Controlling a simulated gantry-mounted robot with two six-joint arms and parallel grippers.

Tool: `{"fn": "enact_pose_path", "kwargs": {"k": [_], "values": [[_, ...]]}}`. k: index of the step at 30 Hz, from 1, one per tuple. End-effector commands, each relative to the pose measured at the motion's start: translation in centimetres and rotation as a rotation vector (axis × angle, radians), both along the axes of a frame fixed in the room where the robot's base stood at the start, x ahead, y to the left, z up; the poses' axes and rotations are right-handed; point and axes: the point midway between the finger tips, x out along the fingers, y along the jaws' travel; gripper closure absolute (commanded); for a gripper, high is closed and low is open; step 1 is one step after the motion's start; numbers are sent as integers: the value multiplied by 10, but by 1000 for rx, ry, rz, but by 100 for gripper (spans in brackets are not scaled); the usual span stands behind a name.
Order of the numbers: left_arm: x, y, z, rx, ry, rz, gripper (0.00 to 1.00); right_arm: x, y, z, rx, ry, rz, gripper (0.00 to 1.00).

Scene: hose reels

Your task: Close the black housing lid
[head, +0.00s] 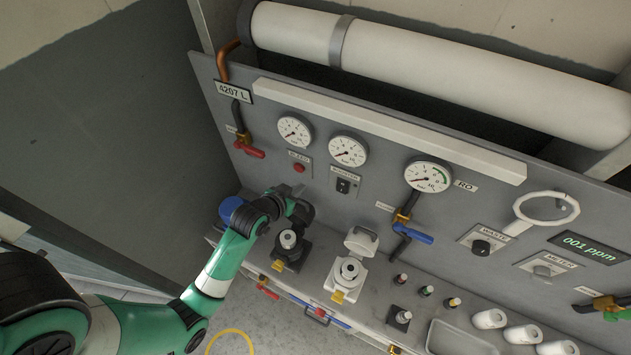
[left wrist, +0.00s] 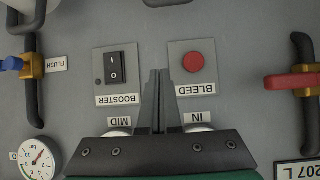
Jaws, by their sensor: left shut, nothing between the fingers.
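The black housing (head: 287,262) stands on the ledge at the foot of the panel, with a pale cartridge (head: 288,239) showing in its open top. Its black lid (head: 304,213) seems to stand raised behind it, partly hidden by my left gripper and hard to tell from it. My left gripper (head: 300,190) is above and behind the housing, close to the panel. In the left wrist view its fingers (left wrist: 160,100) are shut together and empty, pointing at the panel between the booster and bleed labels. The lid does not show there. My right gripper is not in view.
A white housing (head: 345,279) with its lid (head: 361,241) raised stands to the right. The bleed button (head: 299,168), booster switch (head: 343,185) and a red valve handle (head: 248,149) stick out near my left gripper. Several small bottles and a grey tray (head: 433,335) are farther right.

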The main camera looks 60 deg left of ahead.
Motion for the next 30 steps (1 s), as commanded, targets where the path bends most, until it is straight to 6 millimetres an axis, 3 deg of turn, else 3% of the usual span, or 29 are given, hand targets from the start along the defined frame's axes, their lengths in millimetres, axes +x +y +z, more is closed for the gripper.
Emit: {"fn": "enact_pose_path", "kwargs": {"k": [3,10,17,27,30], "values": [[-18,7,-19,-15,26,35,100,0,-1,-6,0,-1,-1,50],[-21,14,-21,-16,25,52,100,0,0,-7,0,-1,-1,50],[0,27,-39,-15,26,51,100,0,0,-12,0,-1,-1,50],[48,59,-82,-16,26,51,100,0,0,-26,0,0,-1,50],[29,46,-81,-17,28,50,100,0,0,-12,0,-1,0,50]]}}
